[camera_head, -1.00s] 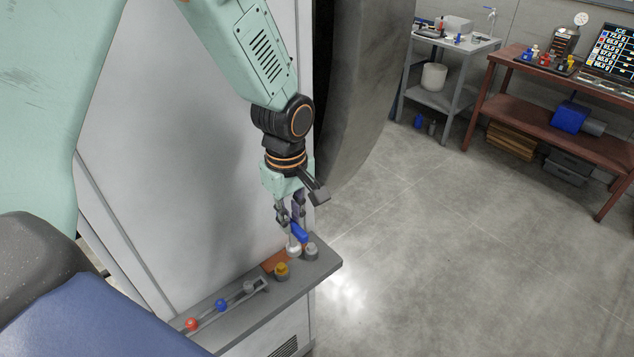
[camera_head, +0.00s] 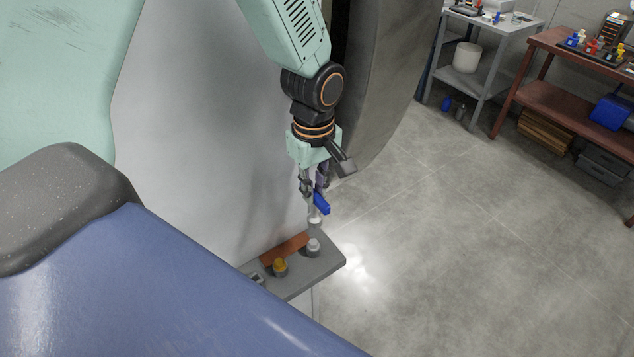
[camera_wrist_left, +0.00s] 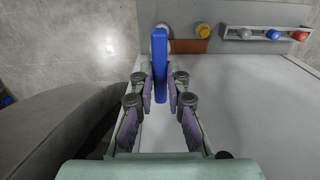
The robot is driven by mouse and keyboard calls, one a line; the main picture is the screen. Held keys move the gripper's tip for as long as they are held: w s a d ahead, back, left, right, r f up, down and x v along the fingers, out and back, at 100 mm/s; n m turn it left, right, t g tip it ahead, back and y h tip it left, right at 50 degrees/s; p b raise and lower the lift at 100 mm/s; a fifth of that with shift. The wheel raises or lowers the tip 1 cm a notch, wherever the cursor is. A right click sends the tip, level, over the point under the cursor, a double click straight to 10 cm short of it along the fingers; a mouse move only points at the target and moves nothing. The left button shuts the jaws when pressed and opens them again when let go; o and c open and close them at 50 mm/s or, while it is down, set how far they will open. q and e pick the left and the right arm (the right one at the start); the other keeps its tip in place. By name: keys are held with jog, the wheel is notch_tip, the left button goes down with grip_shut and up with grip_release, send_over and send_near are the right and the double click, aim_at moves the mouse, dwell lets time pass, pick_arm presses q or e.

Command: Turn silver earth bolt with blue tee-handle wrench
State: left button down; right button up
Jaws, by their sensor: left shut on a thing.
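My left gripper (camera_head: 314,189) is shut on the blue tee-handle wrench (camera_head: 321,203), whose shaft points down to a pale socket end. In the head view this socket end appears just above the silver earth bolt (camera_head: 313,246), with a gap between them. The bolt stands at the right of a grey ledge (camera_head: 318,266). In the left wrist view the blue handle (camera_wrist_left: 159,62) lies between the finger pads and partly hides a silver round part behind it. My right gripper is not in view.
A yellow bolt (camera_head: 280,267) stands left of the silver one, beside a copper-coloured strip (camera_head: 285,249). The left wrist view shows silver, blue (camera_wrist_left: 272,34) and red (camera_wrist_left: 300,35) knobs on a rack. A tall pale panel (camera_head: 200,130) rises behind the ledge.

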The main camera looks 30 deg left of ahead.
aim_at(311, 206)
pick_arm(q)
jog(key=shift+s+a+r, duration=0.1)
jog(key=shift+s+a, duration=0.15)
jog(key=shift+s, duration=0.15)
jog(key=shift+w+d+f, duration=0.15)
jog(key=shift+w+f, duration=0.1)
jog(key=shift+f, duration=0.1)
jog(key=shift+w+f+b, duration=0.2)
jog(key=shift+f+b, duration=0.3)
jog(key=shift+f, duration=0.1)
jog(key=shift+s+f+b, duration=0.25)
jog(key=shift+f+b, duration=0.25)
jog(key=shift+f, duration=0.15)
jog(key=shift+s+f+b, duration=0.2)
jog(key=shift+f+b, duration=0.25)
jog(key=shift+f, duration=0.55)
jog(key=shift+w+f+b, duration=0.4)
jog(key=shift+f, duration=0.15)
jog(key=shift+s+r, duration=0.2)
jog(key=shift+s, duration=0.15)
jog(key=shift+w+f, duration=0.1)
jog(key=shift+w, duration=0.4)
jog(key=shift+s, duration=0.3)
jog(key=shift+w, duration=0.1)
